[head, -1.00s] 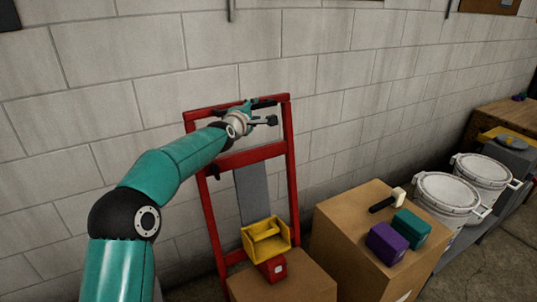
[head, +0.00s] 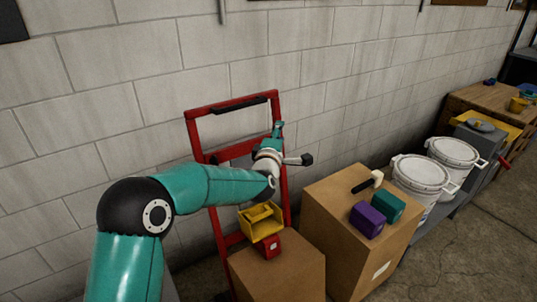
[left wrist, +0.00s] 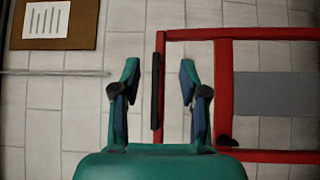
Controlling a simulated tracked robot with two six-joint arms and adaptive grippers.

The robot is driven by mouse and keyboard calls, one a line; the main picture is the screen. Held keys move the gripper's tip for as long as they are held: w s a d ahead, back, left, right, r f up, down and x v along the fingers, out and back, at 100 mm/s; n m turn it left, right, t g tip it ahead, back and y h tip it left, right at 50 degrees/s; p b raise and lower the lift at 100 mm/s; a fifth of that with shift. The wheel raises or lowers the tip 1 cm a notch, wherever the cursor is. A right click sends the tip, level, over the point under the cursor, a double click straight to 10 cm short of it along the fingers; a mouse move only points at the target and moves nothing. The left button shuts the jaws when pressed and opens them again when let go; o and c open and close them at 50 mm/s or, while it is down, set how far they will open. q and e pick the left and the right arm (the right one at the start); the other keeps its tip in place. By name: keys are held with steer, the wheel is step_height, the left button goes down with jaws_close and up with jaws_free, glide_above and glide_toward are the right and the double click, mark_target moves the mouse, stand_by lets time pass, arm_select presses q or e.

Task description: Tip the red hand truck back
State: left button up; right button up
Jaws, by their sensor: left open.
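The red hand truck (head: 194,136) stands upright close to the block wall, with a black grip (head: 240,105) along its top bar. A cardboard box stands in front of its lower part. My left gripper (head: 291,145) is open and empty, in front of the frame, below the top bar and near the right rail. In the left wrist view, the hand truck (left wrist: 224,90) appears sideways. The black grip (left wrist: 155,80) shows beyond and between the open fingertips of my left gripper (left wrist: 159,80), apart from them. The truck's wheels are hidden. My right gripper is out of view.
The front cardboard box (head: 280,268) carries a yellow bin (head: 262,228) and a red block (head: 268,246). A taller box (head: 335,235) at right holds purple and teal blocks and a mallet. White buckets (head: 420,172) stand beyond. Floor at right is clear.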

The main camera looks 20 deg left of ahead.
arm_select(q)
steer(key=s+d+b, duration=0.1)
steer(key=s+b, duration=0.3)
steer(key=s, duration=0.6)
steer(key=shift+d, duration=0.1)
steer(key=shift+w, duration=0.1)
step_height(320, 180, down, 18)
steer(key=s+a+g, duration=0.1)
steer(key=a+g, duration=0.2)
steer(key=g, duration=0.1)
steer(key=s+d+f+m+g+h, duration=0.1)
steer(key=s+d+f+m+g, duration=0.1)
steer(key=s+f, duration=0.45)
steer(key=s+d+f+m+g+h, duration=0.1)
steer(key=s+f+m+g, duration=0.15)
steer(key=f, duration=0.75)
steer(key=s+d+f+m+g+h, duration=0.1)
steer(key=s+d+f+m+g, duration=0.1)
steer(key=s, duration=0.6)
steer(key=s+d+f+m+g+h, duration=0.1)
steer(key=s+d+f+m+g, duration=0.2)
steer(key=s+f+m, duration=0.3)
steer(key=s+d+f+m+g+h, duration=0.2)
steer(key=s+m, duration=0.3)
steer(key=s, duration=0.6)
steer(key=shift+s+d+f+g, duration=0.2)
steer(key=shift+d+f+g, duration=0.45)
steer(key=shift+f+g, duration=0.25)
